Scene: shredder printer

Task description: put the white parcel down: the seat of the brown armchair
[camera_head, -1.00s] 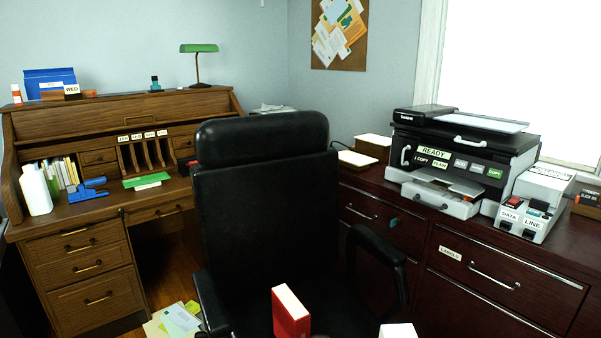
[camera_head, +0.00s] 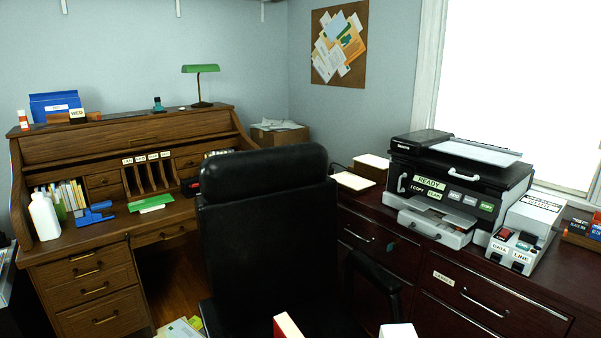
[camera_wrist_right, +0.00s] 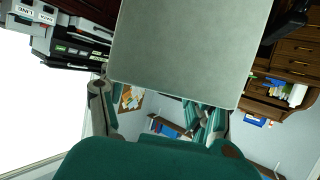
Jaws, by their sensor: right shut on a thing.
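The white parcel (camera_wrist_right: 190,50) fills the upper middle of the right wrist view as a broad, pale grey-white face. My right gripper (camera_wrist_right: 160,112) is shut on it, with a finger at each side of its near edge. In the head view a white block (camera_head: 398,331) shows at the bottom edge; it may be the parcel, but most of it is cut off. No brown armchair is in view. My left gripper is not in view.
A black office chair (camera_head: 265,225) stands in the middle. A red box (camera_head: 287,327) shows at the bottom edge. A wooden roll-top desk (camera_head: 130,85) is at left. A dark red cabinet (camera_head: 480,275) bears a printer (camera_head: 460,190) at right. Papers (camera_head: 180,329) lie on the floor.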

